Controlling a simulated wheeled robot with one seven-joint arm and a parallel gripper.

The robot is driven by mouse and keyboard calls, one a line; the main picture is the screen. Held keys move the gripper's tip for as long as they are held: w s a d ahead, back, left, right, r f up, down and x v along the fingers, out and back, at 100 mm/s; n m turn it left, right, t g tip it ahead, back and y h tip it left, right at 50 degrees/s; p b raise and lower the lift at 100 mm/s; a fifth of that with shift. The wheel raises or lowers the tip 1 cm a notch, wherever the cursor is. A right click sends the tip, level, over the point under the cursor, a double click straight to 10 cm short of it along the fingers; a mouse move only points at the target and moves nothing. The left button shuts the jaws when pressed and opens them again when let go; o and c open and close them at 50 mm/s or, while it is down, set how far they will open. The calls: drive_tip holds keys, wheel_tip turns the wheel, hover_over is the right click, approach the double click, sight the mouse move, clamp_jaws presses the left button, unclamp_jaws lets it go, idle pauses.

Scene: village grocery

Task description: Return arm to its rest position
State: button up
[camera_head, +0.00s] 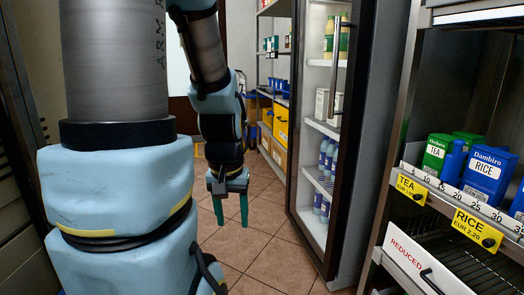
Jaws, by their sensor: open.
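My arm hangs in the left and middle of the head view, with its padded light-blue links close to the camera. My gripper (231,208) points down at the end of the arm, over the tiled floor. Its two teal fingers are apart with nothing between them. It is clear of the shelves and touches nothing that I can see.
A shelf (460,205) at the right holds green tea boxes (437,154) and blue rice boxes (489,172). A tall cabinet (322,130) with bottles stands right of my gripper. Yellow bins (280,124) are further back. Tiled floor (262,250) is free below.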

wheel_tip(320, 180, up, 15)
drive_tip(key=p, duration=1.3)
drive_tip(key=shift+r, duration=0.2)
idle(1.8)
